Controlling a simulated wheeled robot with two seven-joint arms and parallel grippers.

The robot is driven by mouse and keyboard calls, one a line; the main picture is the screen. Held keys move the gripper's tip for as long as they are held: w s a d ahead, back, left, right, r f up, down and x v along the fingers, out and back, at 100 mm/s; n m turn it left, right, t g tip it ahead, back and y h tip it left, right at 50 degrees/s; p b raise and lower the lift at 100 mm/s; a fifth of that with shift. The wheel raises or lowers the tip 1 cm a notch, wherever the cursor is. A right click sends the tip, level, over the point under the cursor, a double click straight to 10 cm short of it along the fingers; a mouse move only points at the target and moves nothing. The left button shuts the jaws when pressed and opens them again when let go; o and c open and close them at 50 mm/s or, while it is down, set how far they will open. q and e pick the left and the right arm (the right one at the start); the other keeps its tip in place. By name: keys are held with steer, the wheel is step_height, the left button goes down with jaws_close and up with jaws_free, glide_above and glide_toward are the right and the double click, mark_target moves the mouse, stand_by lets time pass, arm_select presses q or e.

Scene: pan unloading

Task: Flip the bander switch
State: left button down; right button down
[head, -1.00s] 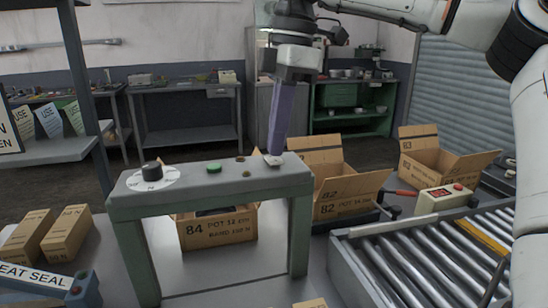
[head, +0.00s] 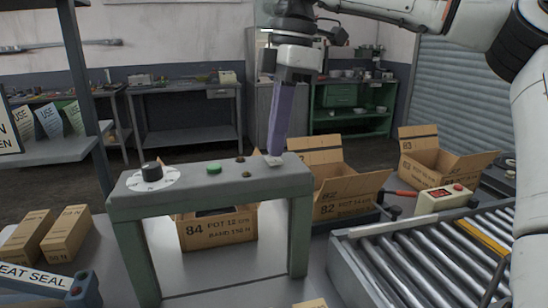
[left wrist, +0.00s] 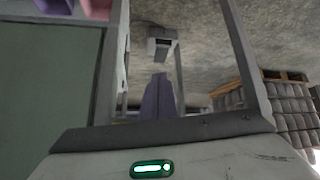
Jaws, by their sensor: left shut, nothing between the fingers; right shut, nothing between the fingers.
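The bander is a grey-green arch (head: 205,195) in the middle of the head view. Its top carries a black dial (head: 152,171) on a white scale, a green button (head: 214,168) and small brass-coloured studs. My right gripper (head: 274,157) is shut, its purple fingers pointing down at a small pale plate near the right end of the arch top. The fingertips cover that spot, so the switch and its position cannot be made out. Contact is hard to tell. My left gripper (left wrist: 158,95) shows only in the left wrist view, shut and empty, away from the arch.
An open carton (head: 218,228) marked 84 stands under the arch. More open cartons (head: 345,190) stand to the right. A roller conveyor (head: 425,260) fills the lower right, with a control box (head: 446,198) behind it. A heat sealer (head: 45,282) is at lower left.

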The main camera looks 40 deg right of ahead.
mark_target(276, 161)
steer(key=shift+f+b, duration=0.5)
steer(key=shift+f, duration=0.15)
stand_by(0.8)
step_height(276, 161, up, 3)
steer(key=p, duration=0.2)
steer(key=shift+f+p, duration=0.1)
steer(key=shift+p, duration=0.2)
steer(key=shift+r, duration=2.15)
